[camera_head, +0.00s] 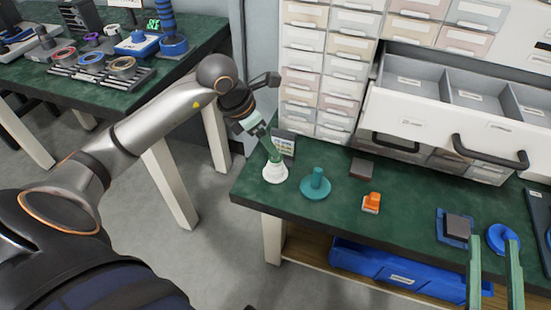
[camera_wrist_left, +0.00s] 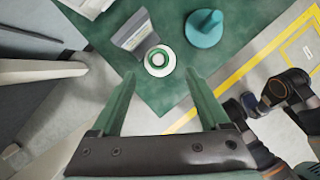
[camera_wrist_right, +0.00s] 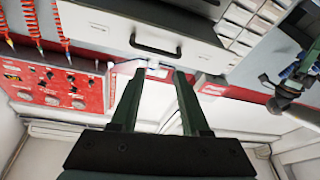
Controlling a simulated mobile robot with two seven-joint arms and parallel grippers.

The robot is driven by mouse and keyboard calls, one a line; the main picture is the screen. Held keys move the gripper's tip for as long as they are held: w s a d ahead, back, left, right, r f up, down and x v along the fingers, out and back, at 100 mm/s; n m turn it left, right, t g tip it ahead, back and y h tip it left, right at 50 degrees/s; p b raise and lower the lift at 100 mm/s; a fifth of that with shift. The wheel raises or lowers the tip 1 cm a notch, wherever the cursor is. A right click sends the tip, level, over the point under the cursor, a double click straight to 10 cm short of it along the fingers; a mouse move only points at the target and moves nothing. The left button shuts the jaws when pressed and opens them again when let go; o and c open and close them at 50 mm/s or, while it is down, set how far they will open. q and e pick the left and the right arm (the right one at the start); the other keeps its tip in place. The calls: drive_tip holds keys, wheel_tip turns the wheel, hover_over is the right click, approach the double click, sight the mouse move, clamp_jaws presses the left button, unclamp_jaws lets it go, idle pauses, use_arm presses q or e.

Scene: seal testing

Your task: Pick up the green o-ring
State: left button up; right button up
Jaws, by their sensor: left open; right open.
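A white round stand (camera_head: 275,174) is near the left front corner of the green worktop. In the left wrist view, the green o-ring (camera_wrist_left: 151,60) shows as a thin ring around the top of this stand. My left gripper (camera_head: 269,152) is open and points down over the stand. In its wrist view its open fingers (camera_wrist_left: 158,82) lie either side of the stand's line, with nothing between them. In the head view a finger covers the stand's top. My right gripper (camera_head: 494,242) is open and empty at the front right; it also shows in its wrist view (camera_wrist_right: 158,74).
A teal peg on a round base (camera_head: 315,188) stands right of the white stand. A small display stand (camera_head: 284,144) is just behind it. An orange part (camera_head: 371,202) and a blue ring-shaped part (camera_head: 502,238) lie farther right. An open drawer (camera_head: 430,118) overhangs the worktop's back.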

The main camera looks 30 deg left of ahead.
sight(272, 160)
use_arm(q)
drive_tip(key=b+x, duration=0.1)
drive_tip(key=x, duration=0.4)
drive_tip(key=shift+a+f, duration=0.1)
drive_tip(key=shift+f, duration=0.15)
drive_tip(key=shift+w+f, duration=0.2)
clamp_jaws()
use_arm(e)
drive_tip(key=s+r+n+t+y, duration=0.2)
drive_tip(key=s+r+n+y, duration=0.1)
drive_tip(key=r, duration=0.5)
drive_tip(key=shift+s+a+n+y, duration=0.4)
drive_tip(key=shift+y, duration=0.3)
